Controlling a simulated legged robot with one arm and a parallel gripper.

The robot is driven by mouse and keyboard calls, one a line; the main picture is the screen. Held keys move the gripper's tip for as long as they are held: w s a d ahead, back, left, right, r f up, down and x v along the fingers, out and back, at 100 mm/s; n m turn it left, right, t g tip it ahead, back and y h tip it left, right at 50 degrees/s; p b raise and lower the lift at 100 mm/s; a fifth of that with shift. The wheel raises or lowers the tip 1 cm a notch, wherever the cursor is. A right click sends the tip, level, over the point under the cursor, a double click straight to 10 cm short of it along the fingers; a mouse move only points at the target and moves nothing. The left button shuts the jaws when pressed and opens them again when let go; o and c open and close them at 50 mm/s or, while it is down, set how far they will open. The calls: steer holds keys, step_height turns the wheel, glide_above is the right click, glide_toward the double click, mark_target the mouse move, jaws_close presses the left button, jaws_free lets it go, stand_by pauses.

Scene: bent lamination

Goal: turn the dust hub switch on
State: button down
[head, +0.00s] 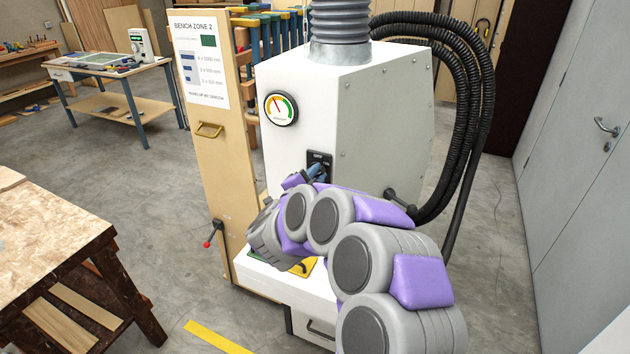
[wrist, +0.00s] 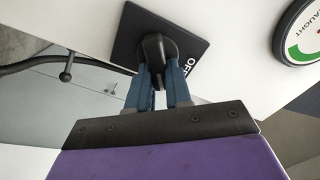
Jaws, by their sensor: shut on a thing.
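The dust hub (head: 335,110) is a white and grey cabinet in the middle of the head view, with a thick hose on top. Its switch (wrist: 153,48) is a black knob on a black plate (wrist: 130,38) that reads OFF at one side in the wrist view. The plate also shows in the head view (head: 320,160). My gripper (wrist: 158,70) has two blue fingers shut on the knob, one at each side. The fingertips partly cover the knob. In the head view my arm hides the lower front of the hub.
A round gauge (head: 281,109) sits above the switch. Black hoses (head: 470,100) hang at the hub's right. A tan panel (head: 215,170) stands at its left. A wooden workbench (head: 50,230) is at the near left. Grey doors (head: 575,120) are at the right.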

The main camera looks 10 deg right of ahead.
steer(key=shift+f+m+b, duration=0.15)
steer(key=shift+m+b, duration=0.15)
steer(key=shift+m, duration=0.2)
steer(key=c, duration=1)
jaws_free()
steer(key=shift+c, duration=0.2)
steer(key=shift+s, duration=0.1)
steer(key=p+v, duration=0.3)
steer(key=v, duration=1.4)
steer(key=shift+a, duration=0.2)
